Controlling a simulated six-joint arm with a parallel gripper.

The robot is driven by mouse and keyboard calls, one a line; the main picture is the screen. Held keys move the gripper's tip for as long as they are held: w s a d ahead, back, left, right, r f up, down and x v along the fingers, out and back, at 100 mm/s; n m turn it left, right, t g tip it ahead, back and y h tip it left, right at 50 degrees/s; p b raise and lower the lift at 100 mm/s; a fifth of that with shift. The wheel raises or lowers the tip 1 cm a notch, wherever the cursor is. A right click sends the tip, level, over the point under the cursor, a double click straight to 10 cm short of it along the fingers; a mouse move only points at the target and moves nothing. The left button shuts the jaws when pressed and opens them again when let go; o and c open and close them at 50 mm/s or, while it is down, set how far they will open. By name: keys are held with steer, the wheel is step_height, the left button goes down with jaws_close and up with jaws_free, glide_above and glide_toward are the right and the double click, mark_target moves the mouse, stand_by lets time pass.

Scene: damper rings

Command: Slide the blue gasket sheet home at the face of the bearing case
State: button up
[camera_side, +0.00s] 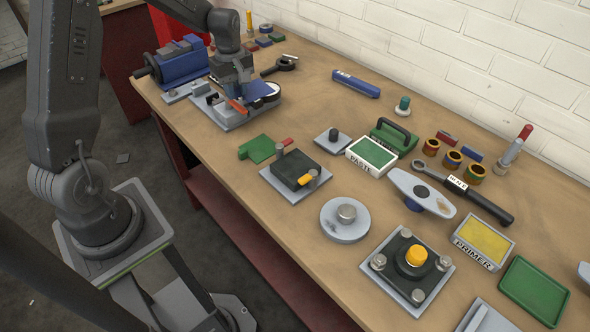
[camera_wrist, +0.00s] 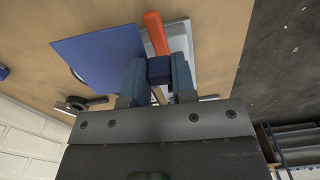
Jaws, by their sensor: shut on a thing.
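The blue gasket sheet (camera_wrist: 98,52) shows as a flat blue square in the wrist view, up and left of my fingers. In the side view the sheet (camera_side: 264,90) shows beside my gripper, over a grey base plate (camera_side: 232,122). My gripper (camera_wrist: 159,72) is shut on a small dark blue piece that appears to be the sheet's tab. In the side view my gripper (camera_side: 238,92) is low over the plate. An orange-red handle (camera_wrist: 155,32) lies just beyond the fingers. I cannot make out the bearing case for sure; my gripper and the sheet hide much there.
A blue vise (camera_side: 183,62) stands at the left. A green sheet (camera_side: 258,148) lies by a dark block (camera_side: 295,168) with red and yellow handles. A blue bar (camera_side: 356,84) lies at the back.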

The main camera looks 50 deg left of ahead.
steer(key=shift+d, duration=0.1)
steer(key=s+d, duration=0.3)
steer(key=d, duration=0.8)
steer(key=s+d+n, duration=0.1)
steer(key=s+d, duration=0.1)
steer(key=d, duration=1)
steer(key=shift+s+d, duration=0.25)
steer(key=shift+s, duration=0.15)
glide_above(278, 184)
steer(key=shift+d+f, duration=0.1)
steer(key=shift+f, duration=2.1)
steer(key=shift+r, duration=0.1)
steer(key=shift+f, duration=0.4)
steer(key=shift+f, duration=0.3)
